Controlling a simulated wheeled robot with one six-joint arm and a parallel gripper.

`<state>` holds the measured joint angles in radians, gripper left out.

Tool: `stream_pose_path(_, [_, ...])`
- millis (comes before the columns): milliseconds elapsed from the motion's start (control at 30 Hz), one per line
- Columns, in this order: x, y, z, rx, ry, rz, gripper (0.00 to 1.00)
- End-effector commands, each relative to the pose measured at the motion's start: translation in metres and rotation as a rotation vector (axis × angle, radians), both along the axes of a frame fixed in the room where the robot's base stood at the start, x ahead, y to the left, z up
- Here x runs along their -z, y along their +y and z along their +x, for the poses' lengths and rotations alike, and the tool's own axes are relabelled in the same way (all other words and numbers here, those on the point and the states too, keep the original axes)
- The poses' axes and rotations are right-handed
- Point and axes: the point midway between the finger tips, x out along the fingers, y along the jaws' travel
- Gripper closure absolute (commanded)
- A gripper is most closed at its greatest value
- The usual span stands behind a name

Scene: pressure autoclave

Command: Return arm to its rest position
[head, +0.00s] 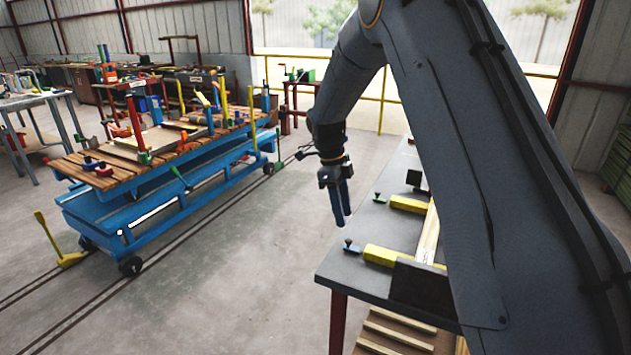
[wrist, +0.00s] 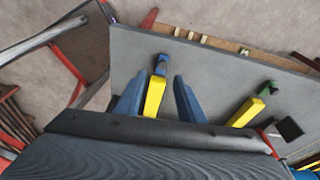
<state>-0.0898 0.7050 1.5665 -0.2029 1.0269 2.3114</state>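My gripper (head: 342,222) hangs from my arm with its fingers pointing down, near the left edge of the dark-topped table (head: 345,268). In the wrist view my gripper (wrist: 159,76) shows two blue fingers spread apart with nothing held between them. A yellow clamp with a blue end (wrist: 154,97) shows through the gap, lying on the grey tabletop (wrist: 215,75) beyond the fingers. No contact between fingers and clamp can be made out. My large grey arm link hides the right part of the table in the head view.
The table carries a near yellow clamp (head: 390,257), a far yellow clamp (head: 408,204) and a wooden strip (head: 428,235). A blue cart (head: 160,180) with tools stands on the left. The concrete floor (head: 230,265) between cart and table is clear.

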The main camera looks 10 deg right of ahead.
Motion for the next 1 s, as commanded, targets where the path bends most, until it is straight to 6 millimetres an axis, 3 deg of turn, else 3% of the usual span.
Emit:
stream_pose_path(267, [-0.018,-0.005,-0.060,-0.499,0.033,0.112,0.65])
stream_pose_path(500, [-0.026,-0.007,-0.127,-1.006,0.043,0.187,0.65])
stream_pose_path(900, [-0.026,-0.011,-0.244,-1.814,0.050,0.193,0.65])
stream_pose_path(1000, [-0.024,-0.011,-0.265,-1.954,0.055,0.178,0.65])
